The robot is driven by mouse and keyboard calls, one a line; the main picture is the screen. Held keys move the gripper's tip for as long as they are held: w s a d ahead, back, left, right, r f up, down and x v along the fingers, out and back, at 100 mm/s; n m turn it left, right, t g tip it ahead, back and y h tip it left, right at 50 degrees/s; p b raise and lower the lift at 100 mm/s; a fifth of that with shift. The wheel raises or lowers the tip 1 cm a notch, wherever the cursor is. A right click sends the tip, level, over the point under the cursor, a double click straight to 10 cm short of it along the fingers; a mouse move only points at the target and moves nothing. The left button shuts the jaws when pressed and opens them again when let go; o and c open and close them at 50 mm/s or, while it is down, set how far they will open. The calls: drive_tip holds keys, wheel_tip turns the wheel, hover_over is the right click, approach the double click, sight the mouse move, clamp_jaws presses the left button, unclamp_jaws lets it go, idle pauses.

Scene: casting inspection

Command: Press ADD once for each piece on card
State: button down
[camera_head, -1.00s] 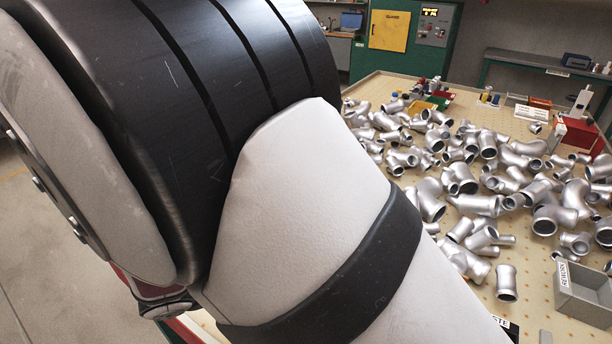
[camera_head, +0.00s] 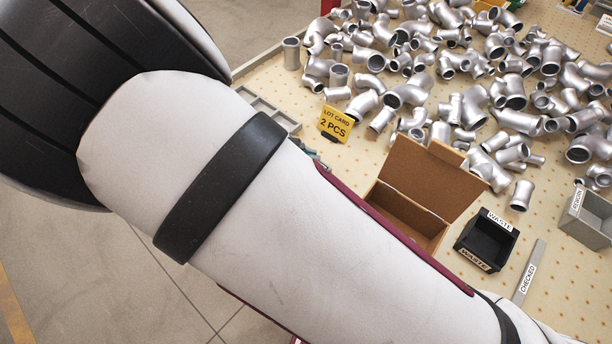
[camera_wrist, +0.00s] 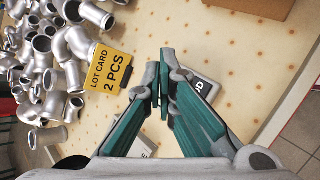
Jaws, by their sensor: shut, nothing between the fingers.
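The yellow lot card (camera_head: 337,123) reads "2 PCS" and stands on the dotted table. In the wrist view the card (camera_wrist: 108,72) is to the left of my gripper (camera_wrist: 161,72). My gripper's teal fingers are together and empty over the table. Just right of the fingers is a grey plate (camera_wrist: 207,86) whose label ends in "D"; the fingers hide the rest. Another grey labelled piece (camera_wrist: 145,147) shows partly below, between the fingers and palm. I cannot tell whether the fingertips touch the plate.
Many silver pipe castings (camera_head: 470,100) cover the table beyond the card. A grey divided tray (camera_head: 268,108) is left of the card.

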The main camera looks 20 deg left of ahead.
wheel_tip(320, 180, down, 8)
drive_tip(key=b, duration=0.4)
drive_tip(key=shift+r, duration=0.15)
drive_tip(key=shift+f, duration=0.55)
drive_tip(key=shift+f, duration=0.15)
idle(0.9)
drive_tip(key=shift+f, duration=0.25)
drive_tip(key=shift+f, duration=0.35)
idle(0.6)
drive_tip(key=shift+r, duration=0.8)
drive_tip(key=shift+r+p, duration=0.1)
drive_tip(key=shift+p, duration=0.2)
